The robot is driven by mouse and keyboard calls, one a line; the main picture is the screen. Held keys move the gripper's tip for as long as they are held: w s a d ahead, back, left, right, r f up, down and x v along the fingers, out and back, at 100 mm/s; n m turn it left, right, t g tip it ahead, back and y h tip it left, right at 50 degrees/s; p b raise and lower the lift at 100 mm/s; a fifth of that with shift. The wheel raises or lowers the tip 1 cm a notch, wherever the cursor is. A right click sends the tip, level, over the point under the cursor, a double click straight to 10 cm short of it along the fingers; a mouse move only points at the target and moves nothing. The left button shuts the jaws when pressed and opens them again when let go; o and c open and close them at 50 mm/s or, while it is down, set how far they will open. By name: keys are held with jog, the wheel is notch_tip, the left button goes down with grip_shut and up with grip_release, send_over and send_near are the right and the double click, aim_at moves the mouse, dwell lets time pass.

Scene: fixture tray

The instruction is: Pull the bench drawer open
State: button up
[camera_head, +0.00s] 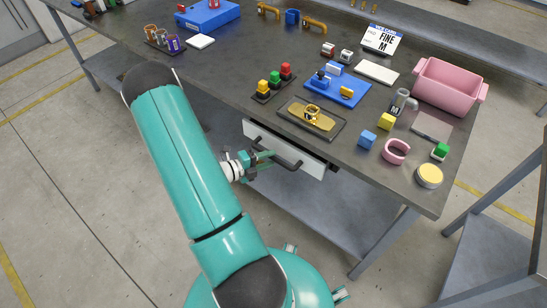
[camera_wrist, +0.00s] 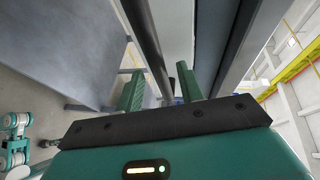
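The bench drawer (camera_head: 310,162) has a pale front under the near edge of the dark bench top. I cannot tell whether it stands slightly out. A dark bar handle (camera_head: 288,162) runs along its front. In the wrist view the handle (camera_wrist: 148,42) comes down from the top as a dark bar towards the space between my fingers. My gripper (camera_head: 264,159) is at the left part of the handle. In the wrist view its two green fingers (camera_wrist: 160,88) are spread apart, one on each side of the bar, with gaps showing. The fingertips' contact is unclear.
The bench top (camera_head: 225,75) carries a pink bin (camera_head: 448,87), a blue toolbox (camera_head: 207,14), a blue fixture tray (camera_head: 338,90) and a yellow-topped plate (camera_head: 325,121). A lower shelf (camera_head: 330,225) lies below the drawer. Another table stands at right. Floor at left is clear.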

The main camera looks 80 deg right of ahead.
jog(key=shift+x, duration=1.3)
grip_shut()
jog(key=w+a, duration=0.5)
jog(key=a, duration=0.7)
jog(key=w+a, duration=0.5)
jog(key=a, duration=0.7)
jog(key=shift+w+a, duration=0.25)
grip_release()
